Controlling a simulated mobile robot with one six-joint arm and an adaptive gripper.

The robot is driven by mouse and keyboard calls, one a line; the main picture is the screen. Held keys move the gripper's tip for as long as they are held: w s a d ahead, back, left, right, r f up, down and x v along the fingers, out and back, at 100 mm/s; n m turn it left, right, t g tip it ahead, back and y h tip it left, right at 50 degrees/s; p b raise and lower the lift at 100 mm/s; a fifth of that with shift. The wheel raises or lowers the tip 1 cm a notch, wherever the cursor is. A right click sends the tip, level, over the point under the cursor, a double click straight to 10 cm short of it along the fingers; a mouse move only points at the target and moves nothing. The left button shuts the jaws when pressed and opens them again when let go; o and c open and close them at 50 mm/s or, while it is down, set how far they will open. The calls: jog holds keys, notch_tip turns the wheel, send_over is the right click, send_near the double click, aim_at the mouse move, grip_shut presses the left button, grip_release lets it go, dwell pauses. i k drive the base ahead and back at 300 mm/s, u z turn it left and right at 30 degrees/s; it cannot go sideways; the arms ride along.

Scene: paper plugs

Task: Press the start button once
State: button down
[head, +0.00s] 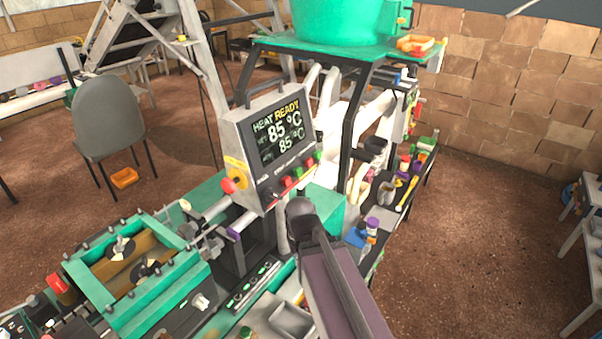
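The control box (262,150) stands tilted on the machine, with a screen (280,135) reading "HEAT READY" and 85 °C. Below the screen is a slanted row of small buttons, among them a red button (287,182) and a green button (298,173). Their labels are too small to read, so I cannot tell which is the start button. My purple arm link (340,290) rises from the bottom to a dark joint just below the box. What seems to be my gripper (211,244) is left of and below the buttons, apart from them; its fingers are unclear.
A red knob on a yellow plate (235,172) sits on the box's left side. A green press frame (140,270) is at lower left. A green hopper (325,20) stands behind. Shelves with bottles and tools are right of my arm. Open floor (470,240) lies further right.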

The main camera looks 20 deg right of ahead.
aim_at(297, 171)
jog(key=u, duration=0.95)
jog(key=k, duration=1.15)
jog(key=z, duration=0.8)
